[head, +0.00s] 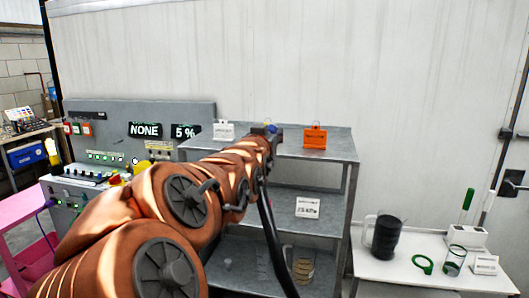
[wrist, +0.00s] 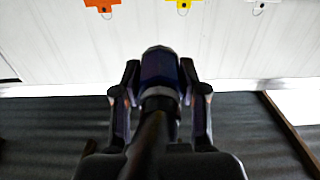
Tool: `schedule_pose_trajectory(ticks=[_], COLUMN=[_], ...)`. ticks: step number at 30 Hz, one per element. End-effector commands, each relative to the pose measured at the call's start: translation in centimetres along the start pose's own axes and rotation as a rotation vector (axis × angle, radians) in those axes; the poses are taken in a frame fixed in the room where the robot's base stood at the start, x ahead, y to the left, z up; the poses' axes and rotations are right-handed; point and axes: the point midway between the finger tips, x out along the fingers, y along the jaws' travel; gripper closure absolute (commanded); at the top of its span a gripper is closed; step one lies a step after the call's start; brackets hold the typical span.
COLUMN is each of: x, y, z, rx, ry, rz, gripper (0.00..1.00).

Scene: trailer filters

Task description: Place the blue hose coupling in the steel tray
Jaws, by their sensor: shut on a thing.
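The blue hose coupling (wrist: 160,66) shows as a dark blue-purple rounded piece in the middle of the wrist view. My gripper (wrist: 158,88) has a finger on each side of it and is shut on it. In the head view a small patch of blue (head: 273,128) shows at the end of my arm, by the top of the grey metal shelf unit (head: 338,146). My arm hides much of that unit's left side. I cannot make out a separate steel tray with certainty.
An orange sign (head: 314,138) and a white sign (head: 224,130) stand on the top shelf. Another white sign (head: 308,207) is on the middle shelf. A control panel (head: 110,140) is left; a white table (head: 430,272) with a dark mug (head: 386,239) and green ring (head: 423,264) is right.

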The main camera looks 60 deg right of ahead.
Motion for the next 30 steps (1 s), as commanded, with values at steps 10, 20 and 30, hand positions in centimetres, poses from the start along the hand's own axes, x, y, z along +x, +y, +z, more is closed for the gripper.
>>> schedule_pose_trajectory(ticks=[10, 20, 30], x=[3.2, 7.5, 12.0], y=[-1.0, -2.4, -3.8], z=[0.2, 0.6, 1.0], rx=[0.001, 0.001, 0.0], ry=[-0.001, -0.002, -0.001], rz=[0.0, 0.001, 0.001], gripper=[1.0, 1.0, 1.0])
